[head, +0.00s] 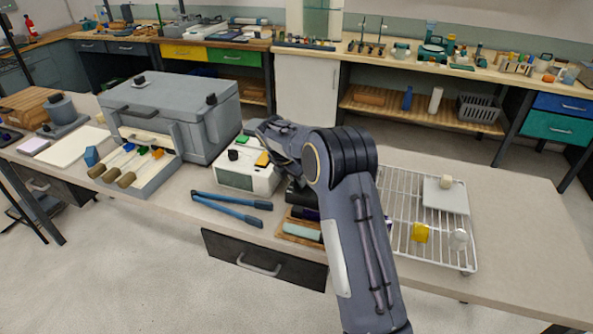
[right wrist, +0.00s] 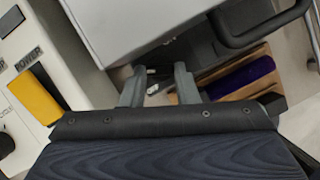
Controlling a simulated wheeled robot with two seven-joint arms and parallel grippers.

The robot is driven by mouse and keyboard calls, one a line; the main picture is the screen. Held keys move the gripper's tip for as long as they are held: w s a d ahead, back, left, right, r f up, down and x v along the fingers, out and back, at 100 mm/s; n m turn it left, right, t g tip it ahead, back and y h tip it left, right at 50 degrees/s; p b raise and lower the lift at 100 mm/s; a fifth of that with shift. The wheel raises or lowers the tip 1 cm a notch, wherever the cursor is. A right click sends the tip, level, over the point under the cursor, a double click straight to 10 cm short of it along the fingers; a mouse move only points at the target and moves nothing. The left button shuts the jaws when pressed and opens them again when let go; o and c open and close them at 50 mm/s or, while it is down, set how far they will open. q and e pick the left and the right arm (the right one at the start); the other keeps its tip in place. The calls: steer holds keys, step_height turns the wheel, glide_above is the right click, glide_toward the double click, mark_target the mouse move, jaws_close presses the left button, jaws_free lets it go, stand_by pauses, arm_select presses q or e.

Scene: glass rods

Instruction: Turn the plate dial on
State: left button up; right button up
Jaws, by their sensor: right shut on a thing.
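My right gripper (head: 278,150) is over the bench beside the white power box (head: 238,180). In the right wrist view its two fingers (right wrist: 160,86) are close together, at the edge of a light grey block (right wrist: 140,25) with a dark part below it. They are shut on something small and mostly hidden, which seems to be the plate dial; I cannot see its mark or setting. The power box shows a yellow switch (right wrist: 36,97) labelled POWER and a black knob (right wrist: 5,145). My left gripper is not in view.
Blue-handled pliers (head: 230,207) lie left of my arm. A large grey chest (head: 165,115) stands behind them. A wooden tray (right wrist: 225,70) with a purple piece is close to the fingers. A wire rack (head: 400,190) lies right of my arm.

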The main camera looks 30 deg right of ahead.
steer(key=shift+w+r+m+g+p, duration=0.15)
steer(key=shift+m+g+p, duration=0.25)
steer(key=shift+m+p, duration=0.75)
steer(key=o, duration=0.8)
steer(key=shift+o, duration=0.8)
